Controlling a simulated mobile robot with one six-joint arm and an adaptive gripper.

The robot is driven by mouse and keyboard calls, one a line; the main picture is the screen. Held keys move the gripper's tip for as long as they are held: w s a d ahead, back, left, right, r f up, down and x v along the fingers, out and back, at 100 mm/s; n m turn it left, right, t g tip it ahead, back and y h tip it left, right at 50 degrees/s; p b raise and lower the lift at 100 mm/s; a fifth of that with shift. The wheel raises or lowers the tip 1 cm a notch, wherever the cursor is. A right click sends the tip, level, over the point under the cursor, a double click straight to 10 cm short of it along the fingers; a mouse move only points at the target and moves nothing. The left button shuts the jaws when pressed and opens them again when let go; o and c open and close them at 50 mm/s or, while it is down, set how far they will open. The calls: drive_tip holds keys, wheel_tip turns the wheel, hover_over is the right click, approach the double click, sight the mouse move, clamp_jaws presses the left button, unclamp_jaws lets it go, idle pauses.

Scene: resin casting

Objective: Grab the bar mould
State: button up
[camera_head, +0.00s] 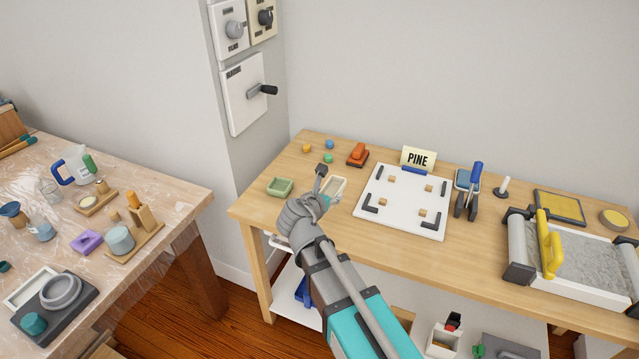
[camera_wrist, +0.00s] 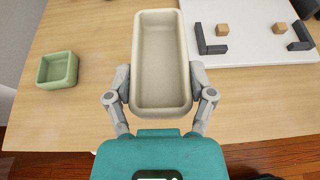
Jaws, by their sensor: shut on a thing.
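The bar mould (camera_wrist: 161,60) is a cream, long rectangular open tray. In the wrist view it lies between the two fingers of my gripper (camera_wrist: 160,88), which is shut on its long sides near the end closest to me. Its inside looks empty. In the head view the bar mould (camera_head: 338,184) shows at the tip of my gripper (camera_head: 325,197), partly hidden by it, over the left part of the wooden table (camera_head: 400,247). I cannot tell whether the mould touches the table.
A green square mould (camera_head: 280,187) stands to the left.

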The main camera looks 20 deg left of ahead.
drive_tip(key=s+d+r+p, duration=0.2)
drive_tip(key=s+d, duration=0.1)
drive_tip(key=s, duration=0.2)
drive_tip(key=shift+r, duration=0.3)
drive_tip(key=shift+d, duration=0.1)
idle(0.3)
